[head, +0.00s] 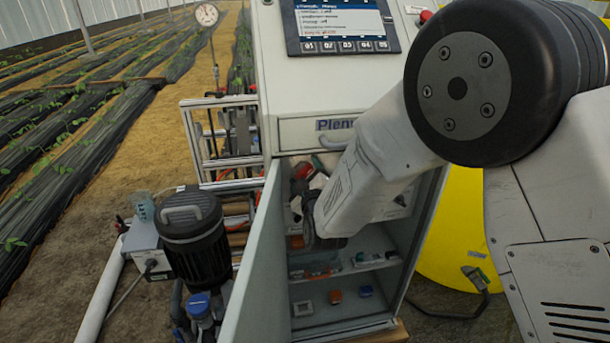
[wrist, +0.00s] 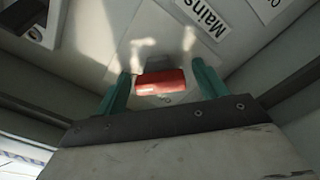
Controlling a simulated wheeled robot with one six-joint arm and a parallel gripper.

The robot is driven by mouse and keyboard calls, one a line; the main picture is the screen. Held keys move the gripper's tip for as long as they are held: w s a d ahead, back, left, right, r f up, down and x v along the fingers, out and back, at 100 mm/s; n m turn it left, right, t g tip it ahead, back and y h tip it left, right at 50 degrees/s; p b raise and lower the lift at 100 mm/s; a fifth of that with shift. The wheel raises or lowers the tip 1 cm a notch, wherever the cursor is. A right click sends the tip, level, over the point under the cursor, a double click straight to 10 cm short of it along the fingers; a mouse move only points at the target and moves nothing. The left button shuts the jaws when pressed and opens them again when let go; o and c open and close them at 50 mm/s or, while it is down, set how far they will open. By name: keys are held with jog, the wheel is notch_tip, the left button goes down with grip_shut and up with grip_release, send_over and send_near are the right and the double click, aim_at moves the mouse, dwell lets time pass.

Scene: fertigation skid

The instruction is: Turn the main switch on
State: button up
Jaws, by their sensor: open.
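The main switch has a red bar-shaped handle (wrist: 160,83) on a pale plate, beside a label reading "Mains" (wrist: 203,17) in the wrist view. The handle lies crosswise in that picture. My gripper (wrist: 162,70) is open, with one green finger on either side of the handle. I cannot tell whether the fingers touch it. In the head view my gripper is inside the open cabinet (head: 280,132), largely hidden by my arm. A red patch (head: 303,170) shows there.
The cabinet door (head: 250,270) stands open to the left of my arm. Shelves with small coloured parts (head: 335,296) lie below. A screen (head: 342,22) is above. A black pump (head: 195,235) stands left, a yellow tank (head: 455,230) right.

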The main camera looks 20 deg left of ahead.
jog(key=c, duration=0.9)
jog(key=shift+c, duration=0.2)
jog(key=shift+m, duration=0.4)
jog(key=o, duration=0.9)
jog(key=shift+o, duration=0.2)
jog(key=v, duration=0.8)
jog(key=shift+w, duration=0.1)
